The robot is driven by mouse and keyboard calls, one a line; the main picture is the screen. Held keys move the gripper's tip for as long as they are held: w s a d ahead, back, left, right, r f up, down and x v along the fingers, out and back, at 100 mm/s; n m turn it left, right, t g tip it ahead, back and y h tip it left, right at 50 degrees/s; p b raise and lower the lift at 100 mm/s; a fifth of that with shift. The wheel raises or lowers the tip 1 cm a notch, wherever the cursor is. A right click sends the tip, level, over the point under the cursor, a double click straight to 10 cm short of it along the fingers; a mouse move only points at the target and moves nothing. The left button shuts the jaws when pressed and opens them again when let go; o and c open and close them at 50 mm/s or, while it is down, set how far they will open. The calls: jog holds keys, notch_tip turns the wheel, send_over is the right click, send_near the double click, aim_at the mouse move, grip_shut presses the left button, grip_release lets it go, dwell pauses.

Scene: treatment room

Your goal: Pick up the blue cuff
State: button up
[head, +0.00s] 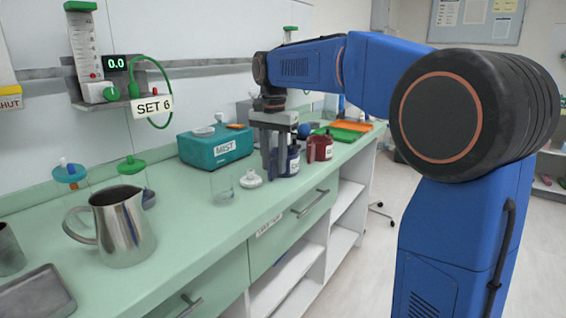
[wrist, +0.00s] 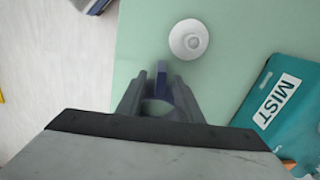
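A dark blue item with a white label (head: 292,163), which I take as the blue cuff, stands on the green counter beside my gripper (head: 272,165). In the wrist view, a blue part of it (wrist: 162,72) shows between and just beyond the fingertips of my gripper (wrist: 160,85). More blue shows along the right finger. My gripper points down, with its fingers a little apart around part of the item. The rest is hidden by the fingers and the gripper body. I cannot tell if the fingers press on it.
A red labelled item (head: 320,148) stands close right of the blue one. A white lidded piece (head: 251,179) and a clear beaker (head: 222,187) are left of it. A teal MIST box (head: 215,147) is behind. A steel jug (head: 122,228) stands farther left.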

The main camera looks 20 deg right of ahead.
jog(key=shift+f, duration=0.15)
grip_shut()
